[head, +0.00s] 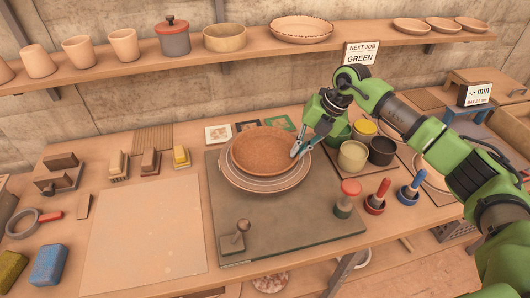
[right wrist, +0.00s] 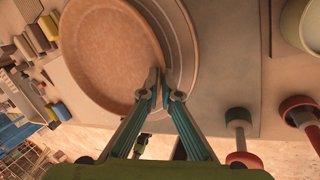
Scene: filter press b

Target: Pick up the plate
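A brown shallow plate with a raised rim (head: 262,151) sits over a wider pale ringed disc (head: 258,182) on the dark work board. In the right wrist view the brown plate (right wrist: 105,50) fills the upper left, with the pale disc (right wrist: 188,45) showing beyond its rim. My right gripper (head: 298,148) is at the right side of the plate's rim. In the right wrist view its fingertips (right wrist: 159,84) are close together, with the rim between them. Any gap under the plate is hidden. My left gripper is not in view.
Several glaze pots (head: 353,156) stand right of the board (head: 310,222). Red-topped (head: 377,197) and blue-topped (head: 412,187) stamps stand nearer. A small stamp (head: 235,237) is on the board's front. A shelf (head: 180,58) with pottery runs behind; its sign (head: 360,53) reads "NEXT JOB GREEN".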

